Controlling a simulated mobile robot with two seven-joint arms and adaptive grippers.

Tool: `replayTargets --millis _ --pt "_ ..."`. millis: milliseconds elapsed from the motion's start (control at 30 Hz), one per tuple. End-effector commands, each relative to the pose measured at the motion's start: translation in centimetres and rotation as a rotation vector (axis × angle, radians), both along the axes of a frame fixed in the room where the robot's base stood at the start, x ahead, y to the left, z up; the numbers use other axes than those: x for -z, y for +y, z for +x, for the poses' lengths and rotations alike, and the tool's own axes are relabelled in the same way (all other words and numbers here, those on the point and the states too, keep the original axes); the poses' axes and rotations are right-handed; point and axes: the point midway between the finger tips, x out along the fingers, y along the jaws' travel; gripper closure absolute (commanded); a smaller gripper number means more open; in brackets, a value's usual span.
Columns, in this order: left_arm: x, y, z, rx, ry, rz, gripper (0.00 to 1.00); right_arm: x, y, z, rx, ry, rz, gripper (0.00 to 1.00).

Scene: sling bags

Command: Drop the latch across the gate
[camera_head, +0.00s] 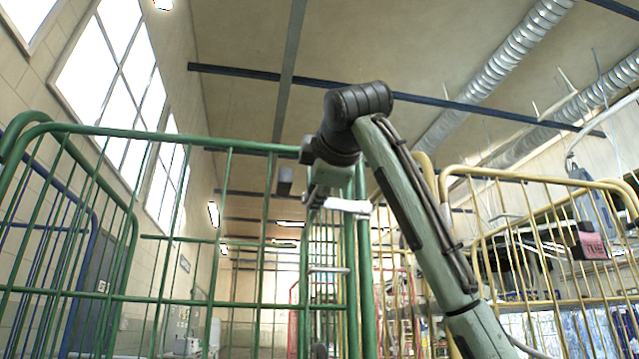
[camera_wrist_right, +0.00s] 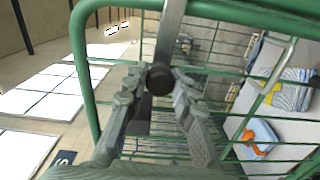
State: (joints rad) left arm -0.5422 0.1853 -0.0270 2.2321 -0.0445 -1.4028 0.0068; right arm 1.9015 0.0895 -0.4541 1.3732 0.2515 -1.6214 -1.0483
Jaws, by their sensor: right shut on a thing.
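The green barred gate (camera_head: 230,299) spans the left and middle of the head view, with upright green posts (camera_head: 365,290) at its right edge. The latch is a pale metal bar (camera_head: 347,205) beside the top of these posts. In the right wrist view the latch bar (camera_wrist_right: 171,32) ends in a black round knob (camera_wrist_right: 160,78). My right gripper (camera_head: 318,197) is at the bar's left end. In the wrist view its fingers (camera_wrist_right: 158,92) are shut on the latch at the knob. The fingers hide part of the latch. My left gripper is not in view.
A yellow barred cage (camera_head: 540,174) stands to the right, with a dark box with a pink label (camera_head: 590,241) at its upper part. Blue-and-white items, one with orange parts (camera_wrist_right: 258,138), show behind green bars in the wrist view.

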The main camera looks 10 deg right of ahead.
Motion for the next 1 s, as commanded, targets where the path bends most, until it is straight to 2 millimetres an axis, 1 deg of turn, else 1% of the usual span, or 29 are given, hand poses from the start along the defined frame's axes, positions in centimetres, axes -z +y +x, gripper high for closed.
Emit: replayTargets --millis 100,300,767,800,967,1000 --pt "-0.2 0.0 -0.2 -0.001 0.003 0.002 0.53 0.6 0.1 0.0 -0.001 -0.001 -0.05 1.0" --pt "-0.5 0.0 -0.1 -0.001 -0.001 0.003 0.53 1.1 0.1 -0.1 -0.001 -0.003 -0.099 1.0" --pt "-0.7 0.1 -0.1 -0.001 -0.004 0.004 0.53 1.4 0.1 0.0 -0.001 0.001 -0.115 1.0" --pt "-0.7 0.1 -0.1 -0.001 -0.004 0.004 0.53 1.4 0.1 0.0 -0.001 0.001 -0.115 0.74" --pt "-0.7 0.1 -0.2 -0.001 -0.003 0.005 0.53 1.3 0.1 0.0 -0.001 0.0 -0.114 0.54" --pt "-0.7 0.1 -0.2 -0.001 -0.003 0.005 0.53 1.3 0.1 0.0 -0.001 -0.001 -0.114 0.53"
